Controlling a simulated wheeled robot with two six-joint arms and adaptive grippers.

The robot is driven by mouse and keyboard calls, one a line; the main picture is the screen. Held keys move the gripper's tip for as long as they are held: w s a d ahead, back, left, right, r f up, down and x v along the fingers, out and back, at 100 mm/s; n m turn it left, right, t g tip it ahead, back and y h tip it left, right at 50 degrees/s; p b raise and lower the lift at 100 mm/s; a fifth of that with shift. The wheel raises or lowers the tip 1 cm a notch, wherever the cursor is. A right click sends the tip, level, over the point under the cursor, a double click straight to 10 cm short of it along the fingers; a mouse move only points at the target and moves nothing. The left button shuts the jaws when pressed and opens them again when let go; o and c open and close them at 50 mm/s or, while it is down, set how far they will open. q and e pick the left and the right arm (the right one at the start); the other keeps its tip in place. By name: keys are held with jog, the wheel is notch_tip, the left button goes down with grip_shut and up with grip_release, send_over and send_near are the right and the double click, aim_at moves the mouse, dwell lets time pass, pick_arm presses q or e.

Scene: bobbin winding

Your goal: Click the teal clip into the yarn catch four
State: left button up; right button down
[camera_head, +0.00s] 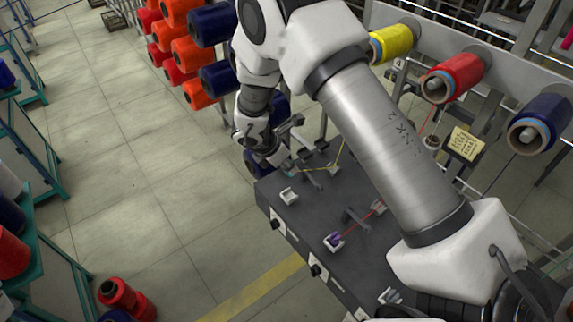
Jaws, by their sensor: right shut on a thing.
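My right arm reaches from the lower right across the dark winding bench (300,225) to its far left corner. My right gripper (286,166) is there, small and partly hidden by its own wrist. It is shut on the teal clip (291,173), of which only a small bit shows at the fingertips. A yellow yarn (325,166) runs near the clip. A white yarn catch (289,196) stands on the bench just below the gripper in the picture and looks empty. I cannot tell which catch is number four. My left gripper is not in view.
Yellow (393,42), red (461,73) and blue (540,128) yarn cones hang at the back right. Floor left of the bench is open.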

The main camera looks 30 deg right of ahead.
jog(key=f+b, duration=0.1)
jog(key=f, duration=0.1)
jog(key=f+b, duration=0.2)
jog(key=f, duration=0.1)
jog(key=f+b, duration=0.2)
jog(key=f, duration=0.1)
jog(key=shift+w+f, duration=0.15)
jog(key=shift+w, duration=0.2)
jog(key=shift+w+r, duration=0.15)
jog(key=shift+r, duration=0.15)
jog(key=shift+w+f, duration=0.1)
jog(key=shift+w, duration=0.05)
jog(key=shift+s, duration=0.35)
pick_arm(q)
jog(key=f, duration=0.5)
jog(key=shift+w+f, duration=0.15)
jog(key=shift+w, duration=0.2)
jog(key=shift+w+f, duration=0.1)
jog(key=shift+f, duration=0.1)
pick_arm(e)
jog(key=shift+w, duration=0.25)
